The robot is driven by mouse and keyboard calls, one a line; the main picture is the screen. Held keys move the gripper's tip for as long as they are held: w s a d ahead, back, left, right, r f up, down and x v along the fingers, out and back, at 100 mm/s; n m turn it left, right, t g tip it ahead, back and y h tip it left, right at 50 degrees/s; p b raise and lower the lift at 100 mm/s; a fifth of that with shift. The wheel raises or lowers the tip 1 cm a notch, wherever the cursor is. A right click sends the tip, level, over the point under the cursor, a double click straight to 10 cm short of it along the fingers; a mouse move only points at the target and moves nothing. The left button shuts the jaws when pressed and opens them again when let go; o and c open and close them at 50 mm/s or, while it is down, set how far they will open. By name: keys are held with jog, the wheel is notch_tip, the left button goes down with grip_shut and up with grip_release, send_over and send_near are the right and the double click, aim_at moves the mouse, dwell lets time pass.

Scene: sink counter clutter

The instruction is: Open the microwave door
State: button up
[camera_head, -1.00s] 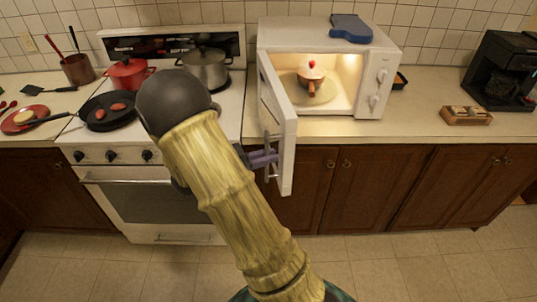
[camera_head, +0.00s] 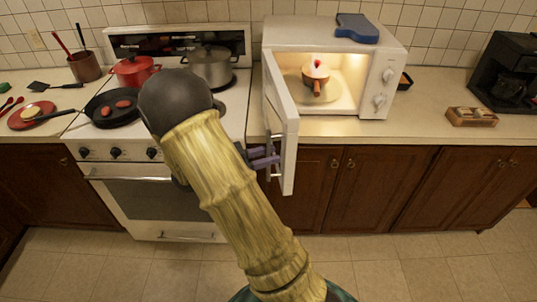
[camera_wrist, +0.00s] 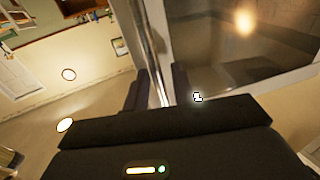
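The white microwave (camera_head: 345,38) stands on the counter, and its lit inside shows. Its door (camera_head: 283,135) is swung wide open, hinged at the left and standing out towards me past the counter's front edge. My gripper (camera_head: 264,157) is at the outer face of the door, at the handle and partly hidden behind my arm. The dark door glass (camera_wrist: 235,40) is right of the bar.
A brown pot with a red-and-white lid (camera_head: 316,77) is inside the microwave. A blue item (camera_head: 357,29) lies on top. The stove (camera_head: 232,110) with pots and a pan (camera_head: 110,107) is left. A coffee maker (camera_head: 505,75) and wooden holder (camera_head: 472,117) are right.

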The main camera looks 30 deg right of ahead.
jog(key=b+v, duration=0.2)
jog(key=v, duration=1.5)
jog(key=shift+s, duration=0.1)
